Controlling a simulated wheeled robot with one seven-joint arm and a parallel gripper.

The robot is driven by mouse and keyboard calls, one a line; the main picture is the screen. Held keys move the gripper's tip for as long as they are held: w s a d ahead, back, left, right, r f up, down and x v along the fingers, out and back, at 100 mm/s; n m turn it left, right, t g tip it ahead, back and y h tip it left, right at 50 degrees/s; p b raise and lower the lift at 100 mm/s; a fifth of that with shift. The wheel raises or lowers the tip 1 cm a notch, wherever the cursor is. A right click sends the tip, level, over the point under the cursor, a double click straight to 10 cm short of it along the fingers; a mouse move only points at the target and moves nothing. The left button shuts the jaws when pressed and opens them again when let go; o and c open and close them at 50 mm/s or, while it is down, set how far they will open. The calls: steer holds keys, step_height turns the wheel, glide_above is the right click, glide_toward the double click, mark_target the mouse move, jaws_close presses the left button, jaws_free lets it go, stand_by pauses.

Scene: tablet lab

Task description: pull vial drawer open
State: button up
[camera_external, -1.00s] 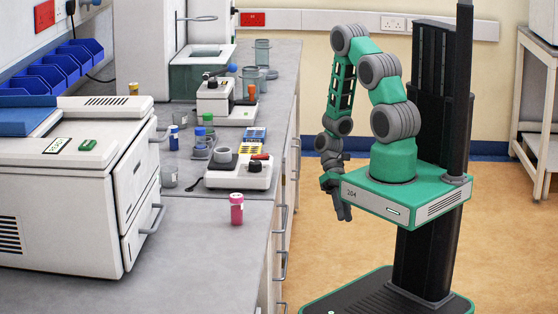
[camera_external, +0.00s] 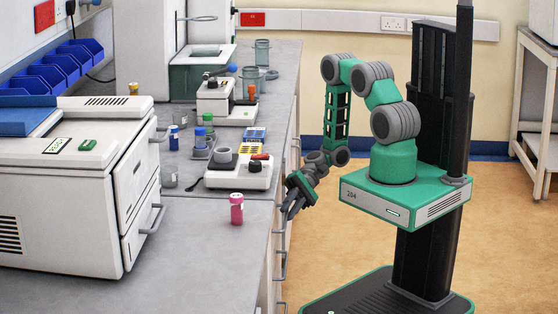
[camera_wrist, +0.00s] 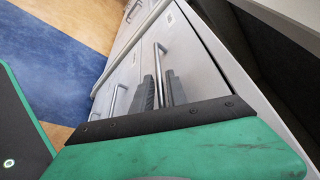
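Grey drawer fronts with bar handles run down the bench's side. Which one is the vial drawer I cannot tell. In the wrist view, a drawer front (camera_wrist: 205,65) carries an upright-looking bar handle (camera_wrist: 158,62) and a small white label. My gripper (camera_wrist: 160,88) points toward this front. Its two dark fingers are apart, with the handle showing between and beyond them; whether they surround it or are short of it is unclear. In the external view my gripper (camera_external: 287,212) is beside the bench's right side, close to the handles there. The drawers look shut.
A pink-capped vial (camera_external: 237,208) stands near the bench's edge (camera_external: 262,215). Another bar handle (camera_wrist: 114,101) shows left of my fingers. A white machine (camera_external: 65,220) and several lab devices stand on the bench. The floor (camera_external: 325,235) between bench and robot is clear.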

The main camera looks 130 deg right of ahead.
steer(key=x, duration=0.2)
steer(key=shift+w+a, duration=0.15)
steer(key=shift+w, duration=0.1)
jaws_close()
stand_by(1.2)
